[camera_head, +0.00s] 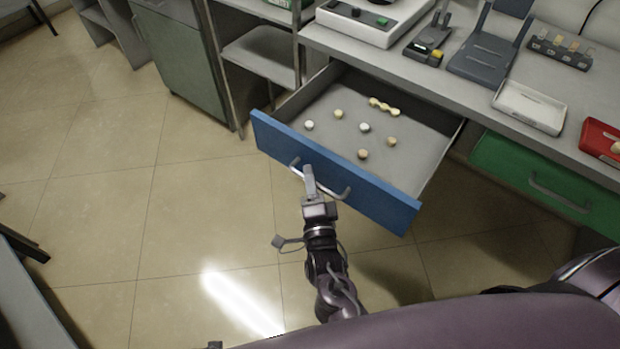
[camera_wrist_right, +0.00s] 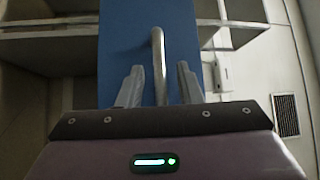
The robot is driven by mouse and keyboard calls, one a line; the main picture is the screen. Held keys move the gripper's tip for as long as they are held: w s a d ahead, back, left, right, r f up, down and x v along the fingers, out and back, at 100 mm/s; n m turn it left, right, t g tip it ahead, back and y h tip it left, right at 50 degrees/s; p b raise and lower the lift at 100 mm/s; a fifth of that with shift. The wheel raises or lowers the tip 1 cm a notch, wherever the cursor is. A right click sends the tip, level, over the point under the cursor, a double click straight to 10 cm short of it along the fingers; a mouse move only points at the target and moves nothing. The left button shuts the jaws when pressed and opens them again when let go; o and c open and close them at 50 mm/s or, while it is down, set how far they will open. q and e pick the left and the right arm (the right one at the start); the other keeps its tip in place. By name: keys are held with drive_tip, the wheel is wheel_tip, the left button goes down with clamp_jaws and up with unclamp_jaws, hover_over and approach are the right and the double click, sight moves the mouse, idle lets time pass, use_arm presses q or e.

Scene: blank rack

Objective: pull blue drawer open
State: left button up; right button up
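The blue drawer (camera_head: 375,201) is pulled well out from under the grey counter, and its inside shows. Its silver bar handle (camera_head: 340,191) is on the blue front. My right gripper (camera_head: 309,182) is at the left part of this handle. In the right wrist view, the handle (camera_wrist_right: 158,62) lies between the two fingers of my right gripper (camera_wrist_right: 160,85). Gaps show on both sides of the bar, so the fingers look open around it. My left gripper is not in view.
Several small round pieces (camera_head: 364,128) and a bone-shaped piece (camera_head: 384,106) lie in the drawer. A closed green drawer (camera_head: 520,171) is to the right. A white tray (camera_head: 530,107) and devices stand on the counter. Open tiled floor (camera_head: 190,215) lies left of the drawer.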

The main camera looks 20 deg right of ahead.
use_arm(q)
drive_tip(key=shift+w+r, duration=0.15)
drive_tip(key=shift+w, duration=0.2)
use_arm(e)
drive_tip(key=s+f, duration=0.1)
drive_tip(key=s, duration=0.6)
drive_tip(key=shift+s+a, duration=0.2)
drive_tip(key=shift+a, duration=0.25)
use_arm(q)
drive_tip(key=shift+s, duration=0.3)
